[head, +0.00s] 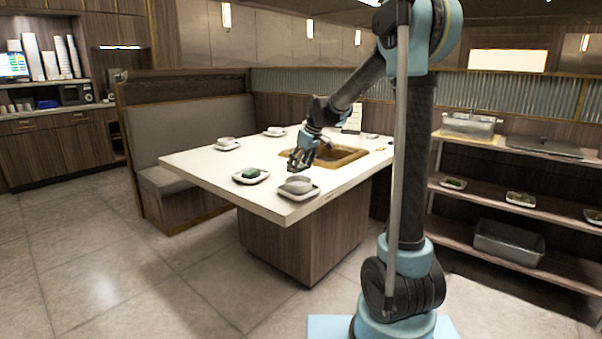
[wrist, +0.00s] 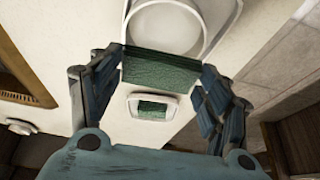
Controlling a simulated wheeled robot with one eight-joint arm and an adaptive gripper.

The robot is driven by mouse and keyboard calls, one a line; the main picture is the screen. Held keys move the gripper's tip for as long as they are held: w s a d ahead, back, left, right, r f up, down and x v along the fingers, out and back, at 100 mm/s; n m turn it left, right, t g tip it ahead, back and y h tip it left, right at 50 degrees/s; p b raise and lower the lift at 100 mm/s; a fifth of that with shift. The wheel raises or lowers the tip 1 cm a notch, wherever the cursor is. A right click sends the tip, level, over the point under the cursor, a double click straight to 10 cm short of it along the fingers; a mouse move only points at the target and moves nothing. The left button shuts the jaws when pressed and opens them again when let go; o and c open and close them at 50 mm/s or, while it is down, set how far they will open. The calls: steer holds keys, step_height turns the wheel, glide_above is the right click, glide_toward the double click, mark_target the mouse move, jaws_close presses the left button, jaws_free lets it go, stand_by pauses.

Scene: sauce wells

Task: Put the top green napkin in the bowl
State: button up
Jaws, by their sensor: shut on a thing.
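My gripper (wrist: 162,66) is shut on a green napkin (wrist: 160,70), which spans between its two fingers in the wrist view. In the head view my gripper (head: 300,160) is above the table, just behind the bowl; the held napkin is too small to make out there. The white bowl (head: 297,184) stands on a saucer at the table's front corner. In the wrist view the bowl (wrist: 165,24) is at the top, its lower edge partly hidden by the napkin. More green napkin (head: 250,174) lies on a white dish (head: 238,180) left of the bowl, also seen in the wrist view (wrist: 152,108).
The white table (head: 205,165) has a brown recessed frame (head: 345,155) in its middle. Two more bowls (head: 227,141) (head: 275,130) stand on saucers at the far side. A padded bench (head: 195,130) stands behind left, and shelves (head: 520,200) with small dishes on the right.

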mark_target(302, 167)
steer(key=shift+f, duration=1.35)
steer(key=shift+f, duration=0.55)
steer(key=o, duration=0.8)
steer(key=shift+c, duration=0.2)
